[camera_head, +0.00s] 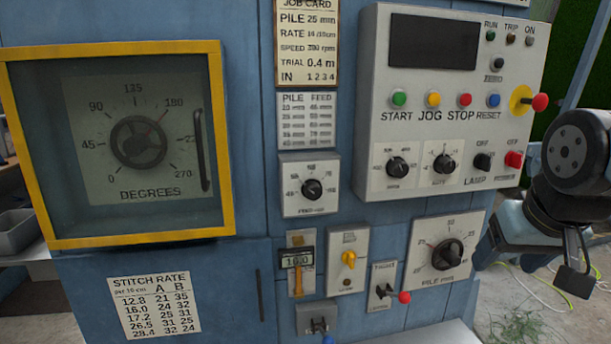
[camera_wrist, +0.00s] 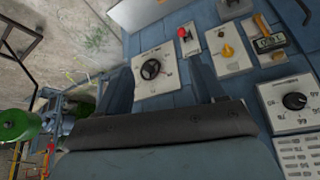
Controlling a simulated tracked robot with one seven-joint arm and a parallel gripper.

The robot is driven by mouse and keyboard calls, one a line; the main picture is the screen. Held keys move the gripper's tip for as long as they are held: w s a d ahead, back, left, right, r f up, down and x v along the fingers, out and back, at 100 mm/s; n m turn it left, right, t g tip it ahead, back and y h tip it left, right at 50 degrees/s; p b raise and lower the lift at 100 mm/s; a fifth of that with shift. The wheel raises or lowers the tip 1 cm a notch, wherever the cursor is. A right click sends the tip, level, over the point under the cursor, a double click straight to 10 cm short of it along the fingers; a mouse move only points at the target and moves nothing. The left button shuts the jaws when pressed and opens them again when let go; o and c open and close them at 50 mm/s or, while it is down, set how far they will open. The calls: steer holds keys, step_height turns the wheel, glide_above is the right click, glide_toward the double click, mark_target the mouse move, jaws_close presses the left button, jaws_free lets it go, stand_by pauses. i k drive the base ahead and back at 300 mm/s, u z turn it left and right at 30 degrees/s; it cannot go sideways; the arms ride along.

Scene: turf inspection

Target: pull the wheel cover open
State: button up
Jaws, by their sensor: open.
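The wheel cover (camera_head: 220,130) is a clear pane in a yellow frame at the left of the blue panel in the head view. It looks shut. Its dark upright bar handle (camera_head: 201,150) is near its right edge. Behind the pane is a dark handwheel (camera_head: 139,142) on a DEGREES scale. In the wrist view my gripper (camera_wrist: 163,88) is open and empty, its two fingers apart with the pile dial (camera_wrist: 152,69) seen between them. The cover is not in the wrist view. In the head view my arm is at the right edge, well away from the cover.
A grey control box (camera_head: 450,100) with buttons and knobs juts out at upper right. Small dials, a yellow switch (camera_head: 348,259) and a red-tipped lever (camera_head: 404,297) sit between the cover and my arm. A grey tray (camera_head: 15,232) is at the left edge.

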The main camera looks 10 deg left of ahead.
mark_target(213, 48)
steer(key=u, duration=1.35)
steer(key=k, duration=1.1)
steer(key=u, duration=0.4)
steer(key=i, duration=1.05)
steer(key=z, duration=0.1)
